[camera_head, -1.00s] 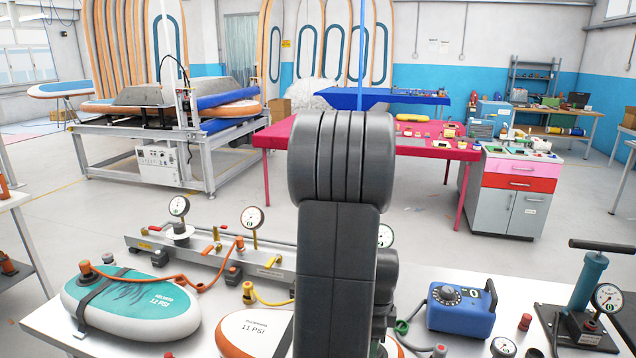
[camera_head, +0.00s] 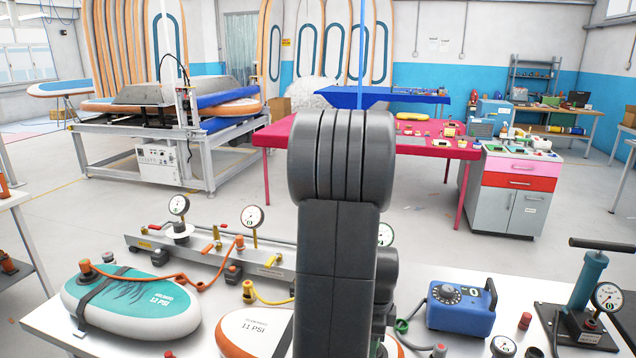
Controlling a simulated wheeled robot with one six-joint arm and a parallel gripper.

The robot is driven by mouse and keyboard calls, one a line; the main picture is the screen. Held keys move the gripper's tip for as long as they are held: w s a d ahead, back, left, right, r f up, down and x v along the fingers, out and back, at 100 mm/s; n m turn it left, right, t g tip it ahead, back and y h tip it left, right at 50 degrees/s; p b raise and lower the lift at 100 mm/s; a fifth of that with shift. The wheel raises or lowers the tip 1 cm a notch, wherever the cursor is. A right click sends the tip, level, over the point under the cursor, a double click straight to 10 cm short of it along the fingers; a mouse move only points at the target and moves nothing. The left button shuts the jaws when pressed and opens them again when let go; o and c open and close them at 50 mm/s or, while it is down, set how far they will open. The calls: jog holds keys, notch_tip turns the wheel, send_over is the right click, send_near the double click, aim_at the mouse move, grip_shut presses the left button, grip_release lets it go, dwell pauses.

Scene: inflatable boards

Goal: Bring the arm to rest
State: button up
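My arm (camera_head: 338,240) stands upright in the middle of the head view, its dark grey links rising in front of the white table. The rounded joint at its top is level with the red table behind. My gripper does not show in this view, so I cannot see whether it holds anything. The arm hides the middle of the white table, part of the white and orange board (camera_head: 262,332) and part of the metal gauge rail (camera_head: 205,252).
On the white table (camera_head: 45,318) lie a teal board (camera_head: 130,304) with an orange hose, a blue dial box (camera_head: 461,306) and a hand pump (camera_head: 590,285) with a gauge. Behind are a red table (camera_head: 285,133), a drawer cabinet (camera_head: 508,190) and open floor.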

jog(key=shift+r+m, duration=0.15)
jog(key=shift+m, duration=0.55)
notch_tip(320, 180, up, 13)
notch_tip(320, 180, down, 14)
jog(key=shift+r, duration=0.15)
jog(key=shift+r+n, duration=0.2)
jog(key=shift+n, duration=1.1)
jog(key=n, duration=0.4)
jog(key=shift+n, duration=0.3)
jog(key=n+p, duration=0.1)
jog(key=n, duration=0.6)
jog(key=shift+n, duration=0.4)
notch_tip(320, 180, up, 11)
jog(key=shift+f, duration=0.1)
